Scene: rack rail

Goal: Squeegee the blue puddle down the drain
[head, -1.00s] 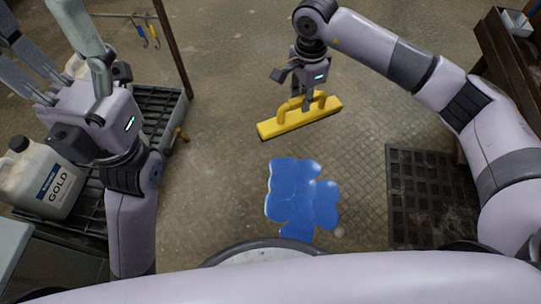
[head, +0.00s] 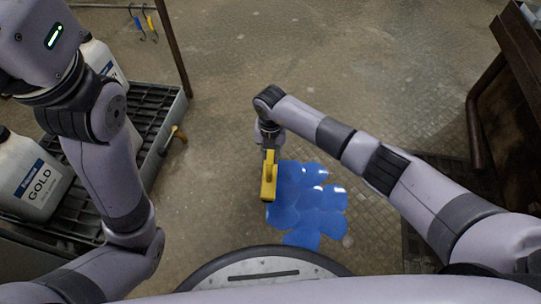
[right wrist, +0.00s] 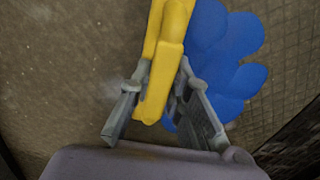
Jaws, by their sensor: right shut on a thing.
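The blue puddle (head: 310,200) lies on the floor just in front of my base; it also shows in the right wrist view (right wrist: 228,60). The yellow squeegee (head: 269,180) is turned lengthwise along the puddle's left edge. Whether it touches the floor I cannot tell. My right gripper (right wrist: 165,95) is shut on the squeegee's handle (right wrist: 160,85). A dark grate (head: 415,240), likely the drain, is at the right, mostly hidden under my right arm. My left gripper (head: 45,40) is at the top left; its fingers are outside the picture.
A dark slatted pallet (head: 170,110) at the left carries white jugs, one labelled GOLD (head: 35,180). A yellow handle (head: 172,140) is at its side. A brown rack (head: 500,100) stands at the right. The floor beyond the puddle is clear.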

